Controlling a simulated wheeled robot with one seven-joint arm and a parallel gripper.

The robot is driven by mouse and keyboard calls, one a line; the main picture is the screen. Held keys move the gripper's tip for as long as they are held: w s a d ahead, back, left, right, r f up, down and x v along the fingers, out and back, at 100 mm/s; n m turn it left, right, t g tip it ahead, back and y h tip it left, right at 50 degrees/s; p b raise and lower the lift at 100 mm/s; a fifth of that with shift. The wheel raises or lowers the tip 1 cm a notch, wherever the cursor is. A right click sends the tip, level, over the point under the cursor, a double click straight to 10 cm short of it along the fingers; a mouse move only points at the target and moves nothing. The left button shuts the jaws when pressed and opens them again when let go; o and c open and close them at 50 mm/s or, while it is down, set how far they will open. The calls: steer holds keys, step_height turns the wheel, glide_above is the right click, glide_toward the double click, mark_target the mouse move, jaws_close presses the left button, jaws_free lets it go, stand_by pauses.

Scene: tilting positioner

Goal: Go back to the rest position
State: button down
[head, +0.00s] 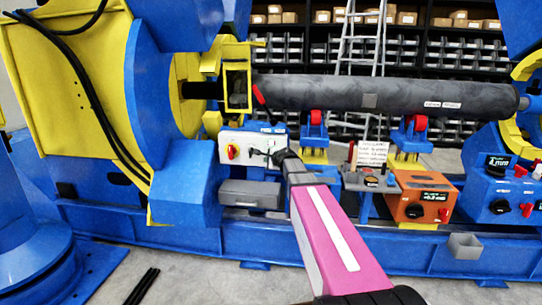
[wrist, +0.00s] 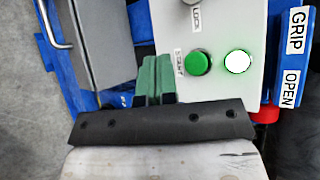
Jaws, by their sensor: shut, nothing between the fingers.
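My gripper (head: 281,156) is at the end of my pink arm link, in front of the right part of a white control box (head: 231,140). In the wrist view my gripper's green fingers (wrist: 157,68) are together and empty, beside the box face (wrist: 217,85). That face carries a green START button (wrist: 197,62) and a lit round lamp (wrist: 238,62). Whether the fingertips touch the box I cannot tell. No marker of a rest position shows.
A grey drawer box (head: 250,194) sits below the control box; it also shows in the wrist view (wrist: 102,40). A blue GRIP OPEN plate (wrist: 292,60) is at right. A long dark roller (head: 330,92) spans above. Orange box (head: 425,200) stands to the right.

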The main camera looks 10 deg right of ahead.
stand_by(0.4)
steer(key=s+a+f+n+g+h, duration=0.15)
steer(key=s+f+n+g, duration=0.6)
steer(key=s+f, duration=0.85)
steer(key=s+d+f+n+g+h, duration=0.1)
steer(key=s+f+n+g, duration=0.1)
steer(key=s+n, duration=0.3)
steer(key=s+d+f+n+g+h, duration=0.1)
steer(key=s+f+n, duration=0.3)
steer(key=s, duration=1)
steer(key=shift+d+f+n+g+h, duration=0.15)
steer(key=shift+f+n+g+h, duration=0.2)
steer(key=shift+f+g+h, duration=0.35)
steer(key=shift+s, duration=0.1)
